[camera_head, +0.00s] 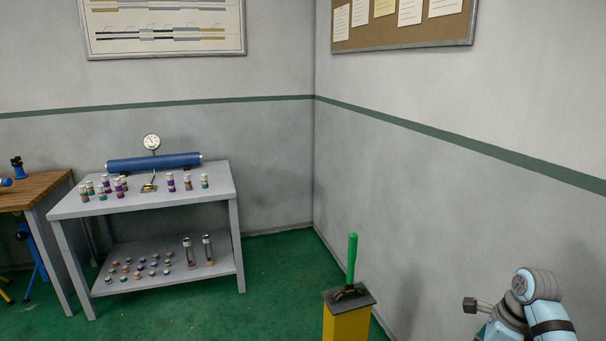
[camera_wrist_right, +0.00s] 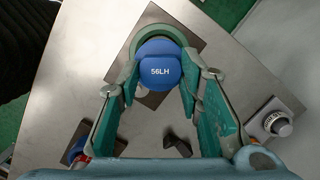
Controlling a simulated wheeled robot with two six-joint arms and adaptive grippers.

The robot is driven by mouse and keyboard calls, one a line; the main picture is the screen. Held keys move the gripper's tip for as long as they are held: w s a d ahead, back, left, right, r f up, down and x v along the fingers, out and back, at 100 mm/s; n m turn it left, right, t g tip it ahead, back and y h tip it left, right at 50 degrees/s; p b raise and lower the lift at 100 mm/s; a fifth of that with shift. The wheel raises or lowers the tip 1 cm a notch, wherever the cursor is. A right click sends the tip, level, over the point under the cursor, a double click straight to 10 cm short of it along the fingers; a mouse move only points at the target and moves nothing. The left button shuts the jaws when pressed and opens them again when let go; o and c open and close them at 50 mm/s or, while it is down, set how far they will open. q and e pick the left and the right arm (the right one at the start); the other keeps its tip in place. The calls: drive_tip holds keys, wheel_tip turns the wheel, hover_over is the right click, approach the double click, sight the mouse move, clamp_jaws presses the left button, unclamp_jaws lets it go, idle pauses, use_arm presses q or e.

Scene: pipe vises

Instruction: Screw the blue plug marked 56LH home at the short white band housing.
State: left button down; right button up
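The blue plug (camera_wrist_right: 160,66) marked 56LH is in the right wrist view, its label facing the camera. My right gripper (camera_wrist_right: 160,82) has its two teal-padded fingers on either side of the plug, the tips seeming to touch it on both sides. A green ring (camera_wrist_right: 185,42) on a dark square plate lies behind the plug. Whether the plug touches the ring I cannot tell. I cannot identify a housing with a short white band in either view. Part of my right arm shows at the lower right of the head view. My left gripper is not in view.
In the head view, a grey table (camera_head: 215,186) holds a blue pipe (camera_head: 155,162) and several small banded cylinders. A yellow post (camera_head: 346,325) with a green handle stands centre right.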

drive_tip(key=c, duration=0.6)
clamp_jaws()
drive_tip(key=n+b, duration=0.1)
drive_tip(key=n, duration=0.2)
drive_tip(key=shift+w+f+g+b, duration=0.1)
drive_tip(key=shift+f+g+b, duration=0.05)
drive_tip(key=shift+g+b, duration=0.15)
drive_tip(key=shift+n, duration=0.8)
drive_tip(key=shift+y, duration=0.3)
drive_tip(key=n+g+b, duration=0.1)
drive_tip(key=n, duration=0.1)
drive_tip(key=shift+w+n, duration=0.1)
drive_tip(key=shift+n, duration=1.5)
drive_tip(key=n, duration=0.2)
drive_tip(key=n+g, duration=0.1)
drive_tip(key=n, duration=0.1)
drive_tip(key=shift+w+n+b, duration=0.2)
drive_tip(key=shift+n+b, duration=0.15)
drive_tip(key=shift+n, duration=0.05)
drive_tip(key=o, duration=1.1)
unclamp_jaws()
